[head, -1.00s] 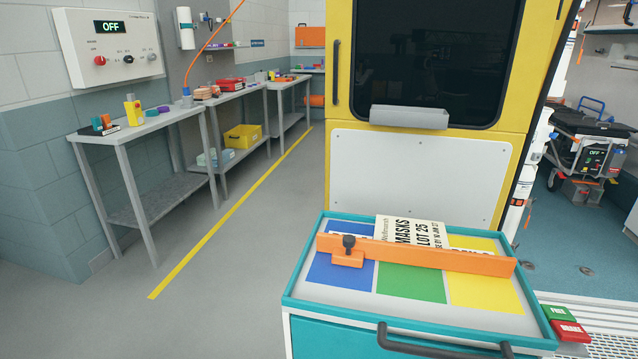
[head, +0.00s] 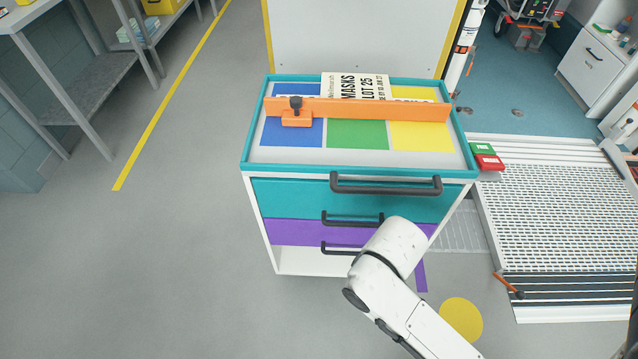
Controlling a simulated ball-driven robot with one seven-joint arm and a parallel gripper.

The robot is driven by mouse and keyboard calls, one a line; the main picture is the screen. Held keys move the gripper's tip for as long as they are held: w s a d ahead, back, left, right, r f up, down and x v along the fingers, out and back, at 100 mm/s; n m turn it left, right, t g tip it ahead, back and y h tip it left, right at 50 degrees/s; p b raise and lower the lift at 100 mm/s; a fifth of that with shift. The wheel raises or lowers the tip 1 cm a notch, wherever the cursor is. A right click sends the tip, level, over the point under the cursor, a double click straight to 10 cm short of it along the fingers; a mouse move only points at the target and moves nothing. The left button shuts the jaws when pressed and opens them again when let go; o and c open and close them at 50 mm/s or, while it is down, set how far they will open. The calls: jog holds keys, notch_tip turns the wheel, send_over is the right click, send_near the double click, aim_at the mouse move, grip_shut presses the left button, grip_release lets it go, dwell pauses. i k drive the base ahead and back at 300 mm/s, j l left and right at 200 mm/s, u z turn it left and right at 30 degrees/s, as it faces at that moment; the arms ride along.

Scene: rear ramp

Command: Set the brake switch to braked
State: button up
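The brake switch sits on the right side of the teal-rimmed cart (head: 354,172). It has a green part (head: 483,149), labelled FREE in the earlier view, and a red part (head: 488,163) nearer to me. The wording on the red part is too small to read now. I cannot tell which side is pressed. My white arm rises from the lower right in front of the cart's drawers, below and left of the switch. My gripper does not show.
The cart top holds a MASKS sign (head: 355,87) and an orange bar (head: 365,109) over blue, green and yellow panels. A perforated ramp (head: 550,205) lies right of the cart. An orange lever (head: 507,285) is at its near left. Left floor is clear.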

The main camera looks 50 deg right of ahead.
aim_at(484, 154)
jog(key=z, duration=1.55)
